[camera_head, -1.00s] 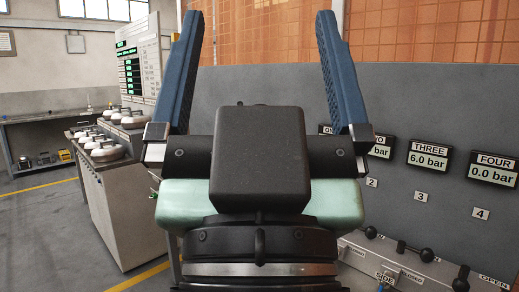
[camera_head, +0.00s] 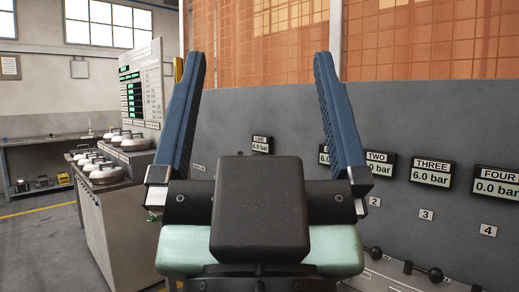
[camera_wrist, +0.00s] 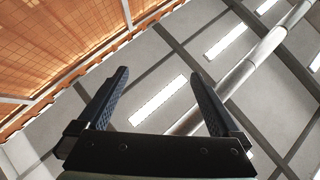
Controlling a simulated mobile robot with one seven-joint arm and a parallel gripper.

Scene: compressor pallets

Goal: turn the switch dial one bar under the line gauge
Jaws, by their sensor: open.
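My gripper (camera_head: 260,55) is open and empty, with two blue ridged fingers pointing up in the head view. In the wrist view my gripper (camera_wrist: 160,73) faces the ceiling with nothing between its fingers. The line gauge (camera_head: 261,144) is a small black box on the grey wall, seen between the fingers and behind them. Its label reads LINE; its value is too small to read surely. The switch dial is not visible in either view; my gripper body covers the wall below the line gauge.
Gauges TWO (camera_head: 380,165) and THREE (camera_head: 432,173) read 6.0 bar; gauge FOUR (camera_head: 496,182) reads 0.0 bar. Black-knobbed levers (camera_head: 424,270) sit below them. A cabinet (camera_head: 121,215) with round metal lidded items stands at left, before a tall display panel (camera_head: 141,85).

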